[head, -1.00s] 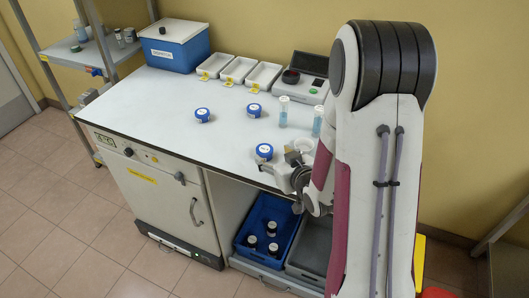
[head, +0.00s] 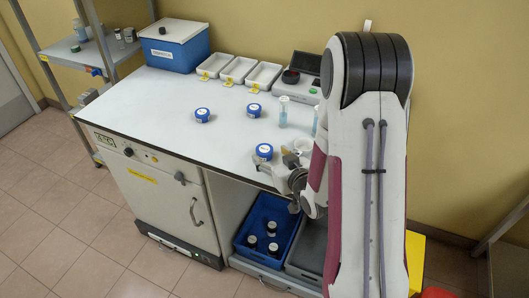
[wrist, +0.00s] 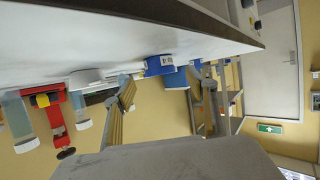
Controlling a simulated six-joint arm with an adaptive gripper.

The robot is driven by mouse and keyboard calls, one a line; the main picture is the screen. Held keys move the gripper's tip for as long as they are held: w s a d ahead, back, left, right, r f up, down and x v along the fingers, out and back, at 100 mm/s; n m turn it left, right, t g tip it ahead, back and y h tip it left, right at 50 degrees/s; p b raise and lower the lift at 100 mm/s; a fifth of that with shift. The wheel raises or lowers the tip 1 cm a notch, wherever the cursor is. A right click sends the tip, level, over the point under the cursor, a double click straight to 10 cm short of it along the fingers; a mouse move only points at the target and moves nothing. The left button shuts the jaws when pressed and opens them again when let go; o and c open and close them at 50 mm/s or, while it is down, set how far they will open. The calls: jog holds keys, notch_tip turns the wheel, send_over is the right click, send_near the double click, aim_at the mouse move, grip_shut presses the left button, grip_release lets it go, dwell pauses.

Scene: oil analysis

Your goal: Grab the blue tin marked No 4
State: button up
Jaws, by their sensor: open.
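I cannot read the numbers, so which is No 4 is unclear. My gripper (head: 284,164) is just right of the front tin, partly hidden by my arm. In the wrist view my gripper (wrist: 168,108) has its fingers spread with nothing held. A blue tin (wrist: 154,66) with a white label shows beyond and between the fingers, apart from them.
Light-blue bottles (head: 283,112) and a white round dish (head: 302,146) stand close behind my gripper. White trays (head: 240,70), a blue lidded box (head: 174,47) and a grey device (head: 302,77) line the back. A blue crate (head: 270,215) with dark bottles is below.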

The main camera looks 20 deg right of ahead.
aim_at(267, 153)
jog(key=shift+w+f, duration=0.1)
jog(key=shift+w, duration=0.15)
jog(key=shift+x, duration=2.6)
jog(key=shift+f, duration=0.1)
jog(key=c, duration=1.2)
